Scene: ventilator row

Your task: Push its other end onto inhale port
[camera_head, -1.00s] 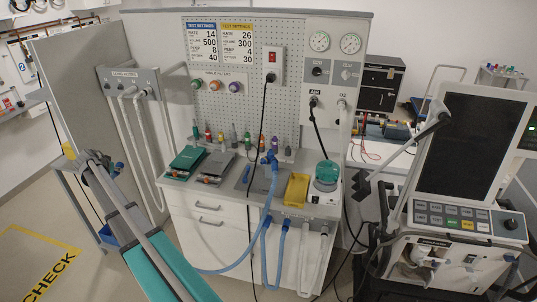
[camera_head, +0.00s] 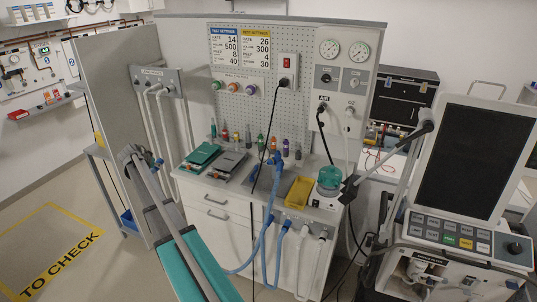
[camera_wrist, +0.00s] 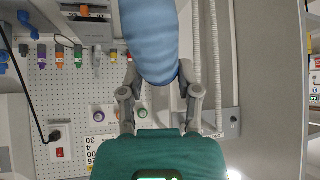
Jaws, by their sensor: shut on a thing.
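In the wrist view, my gripper (camera_wrist: 158,108) is shut on a thick blue hose (camera_wrist: 150,35), whose near part shows large between the two fingers. In the head view, my arm reaches up from the bottom; its fingers cannot be made out there. The ventilator (camera_head: 467,190) stands at the right, with a dark screen and button panel. I cannot make out which port is the inhale port.
A grey partition (camera_head: 118,110) stands at left; the floor beyond is free, with yellow "TO CHECK" markings (camera_head: 62,262).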

